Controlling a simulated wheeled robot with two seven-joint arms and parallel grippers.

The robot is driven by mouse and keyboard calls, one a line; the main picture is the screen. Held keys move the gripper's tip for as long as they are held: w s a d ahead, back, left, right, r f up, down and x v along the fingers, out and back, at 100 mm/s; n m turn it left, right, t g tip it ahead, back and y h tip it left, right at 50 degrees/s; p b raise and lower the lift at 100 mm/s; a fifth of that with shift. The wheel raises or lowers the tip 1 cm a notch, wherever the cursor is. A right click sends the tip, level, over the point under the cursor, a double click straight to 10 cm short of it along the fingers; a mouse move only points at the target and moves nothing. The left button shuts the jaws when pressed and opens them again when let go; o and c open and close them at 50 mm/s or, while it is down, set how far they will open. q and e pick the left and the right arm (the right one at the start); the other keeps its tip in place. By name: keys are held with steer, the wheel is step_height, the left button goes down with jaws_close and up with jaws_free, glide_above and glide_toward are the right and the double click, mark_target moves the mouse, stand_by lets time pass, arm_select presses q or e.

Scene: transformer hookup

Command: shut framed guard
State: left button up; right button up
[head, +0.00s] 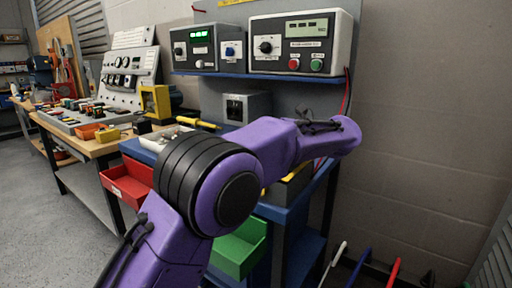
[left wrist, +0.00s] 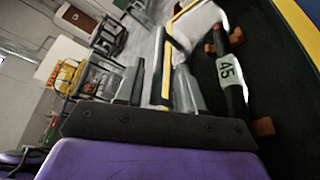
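My left arm crosses the middle of the head view and hides most of what lies behind it; its gripper is not visible there. In the left wrist view my left gripper (left wrist: 161,68) has its two grey fingers on either side of a yellow-edged bar (left wrist: 167,66), which looks like part of the framed guard. Whether both fingers touch the bar is unclear. The bar bends at the top towards the upper right. In the head view a yellow edge (head: 297,171) shows beyond my arm on a dark box, perhaps the same guard. My right gripper is not in view.
Two control boxes (head: 300,43) stand on a blue shelf. A red bin (head: 125,187) and a green bin (head: 240,250) flank my arm. Coloured rods (head: 392,273) stand at lower right.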

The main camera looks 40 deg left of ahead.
arm_select(q)
steer(key=p+v, duration=0.5)
steer(key=v, duration=0.5)
steer(key=shift+r, duration=0.15)
steer(key=shift+d+f, duration=0.2)
steer(key=shift+d, duration=0.1)
